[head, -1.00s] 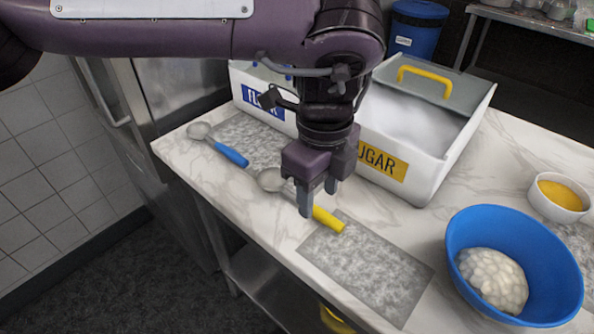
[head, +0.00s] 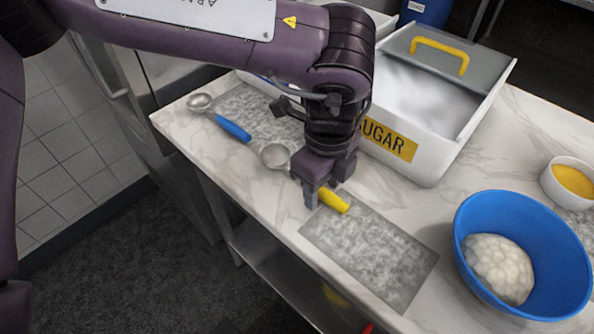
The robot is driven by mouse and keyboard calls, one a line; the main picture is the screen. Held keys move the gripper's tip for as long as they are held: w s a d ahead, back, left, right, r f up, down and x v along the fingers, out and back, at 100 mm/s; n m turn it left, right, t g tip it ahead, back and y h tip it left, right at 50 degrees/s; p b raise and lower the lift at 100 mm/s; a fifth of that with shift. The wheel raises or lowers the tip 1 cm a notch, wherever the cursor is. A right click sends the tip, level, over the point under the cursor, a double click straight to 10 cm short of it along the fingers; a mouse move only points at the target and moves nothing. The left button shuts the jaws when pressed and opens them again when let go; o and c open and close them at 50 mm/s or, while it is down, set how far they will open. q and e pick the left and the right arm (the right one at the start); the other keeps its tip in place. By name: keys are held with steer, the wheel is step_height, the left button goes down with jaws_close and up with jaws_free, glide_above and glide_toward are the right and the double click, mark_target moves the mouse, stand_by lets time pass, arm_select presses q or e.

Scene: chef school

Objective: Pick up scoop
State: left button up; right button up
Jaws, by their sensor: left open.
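A scoop with a yellow handle (head: 334,201) and a round metal bowl (head: 274,155) lies on the marble counter in front of the sugar bin. A second scoop with a blue handle (head: 233,129) and a metal bowl (head: 199,102) lies farther left. My left gripper (head: 322,195) points down at the yellow-handled scoop, with its open fingers low by the handle. The gripper hides the scoop's middle part. I cannot tell whether the fingers touch the handle. My right gripper is not in view.
The white sugar bin (head: 432,171) with a yellow-handled lid (head: 477,61) stands just behind the gripper. Grey mats (head: 371,257) lie on the counter. A blue bowl (head: 470,205) with dough and a small white bowl (head: 549,188) stand at the right.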

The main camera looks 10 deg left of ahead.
arm_select(q)
jaws_close()
steer(key=shift+r, duration=0.1)
